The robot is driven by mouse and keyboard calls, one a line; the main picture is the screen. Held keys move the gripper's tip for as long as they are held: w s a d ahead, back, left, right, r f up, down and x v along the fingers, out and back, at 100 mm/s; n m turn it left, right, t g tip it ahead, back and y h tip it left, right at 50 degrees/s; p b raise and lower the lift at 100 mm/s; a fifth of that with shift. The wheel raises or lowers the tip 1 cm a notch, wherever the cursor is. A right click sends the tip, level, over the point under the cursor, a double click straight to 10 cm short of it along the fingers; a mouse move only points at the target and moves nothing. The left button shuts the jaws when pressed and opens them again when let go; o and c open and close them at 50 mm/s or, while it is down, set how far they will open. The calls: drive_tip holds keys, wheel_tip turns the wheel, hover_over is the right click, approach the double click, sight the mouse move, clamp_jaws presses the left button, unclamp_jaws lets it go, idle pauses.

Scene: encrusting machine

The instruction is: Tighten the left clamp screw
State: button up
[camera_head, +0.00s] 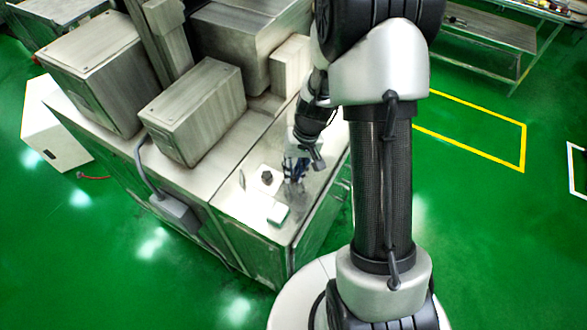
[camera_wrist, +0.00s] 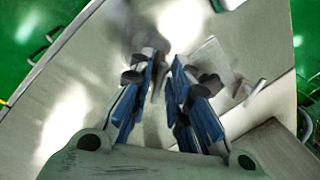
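My gripper (camera_head: 296,168) is low over the bare right part of the machine's metal top. In the wrist view its two blue-padded fingers (camera_wrist: 164,92) stand apart with a gap between them. I see nothing clearly held. In the head view a dark knob (camera_head: 267,177) on a pale plate (camera_head: 259,186) sits just left of the fingers. In the wrist view the plate (camera_wrist: 207,57) shows beyond the right finger, which partly covers it. A small light upright piece (camera_head: 242,181) stands farther left. I cannot tell which part is the left clamp screw.
A small pale block (camera_head: 278,213) lies near the front edge of the top. Large metal housings (camera_head: 193,110) rise behind and to the left. A grey box (camera_head: 177,213) is fixed on the machine's side.

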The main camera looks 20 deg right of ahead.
clamp_jaws()
drive_tip(key=shift+m, duration=0.3)
drive_tip(key=m+b, duration=0.1)
drive_tip(key=m, duration=0.2)
drive_tip(key=shift+a+t, duration=0.2)
drive_tip(key=shift+t, duration=0.1)
drive_tip(key=m, duration=0.2)
drive_tip(key=m+h+p, duration=0.1)
drive_tip(key=m, duration=0.2)
drive_tip(key=shift+w+a+r+t, duration=0.15)
drive_tip(key=shift+w+r+t, duration=0.05)
drive_tip(key=shift+t, duration=0.1)
drive_tip(key=m+p, duration=0.4)
drive_tip(key=shift+w+a+r+m+t+h, duration=0.1)
drive_tip(key=shift+w+a+m+t+h, duration=0.05)
drive_tip(key=shift+m+t+h, duration=0.2)
drive_tip(key=m+p, duration=0.2)
drive_tip(key=m, duration=0.1)
drive_tip(key=m+h+p, duration=0.1)
drive_tip(key=p, duration=0.1)
drive_tip(key=shift+w+m, duration=0.25)
drive_tip(key=shift+w, duration=0.05)
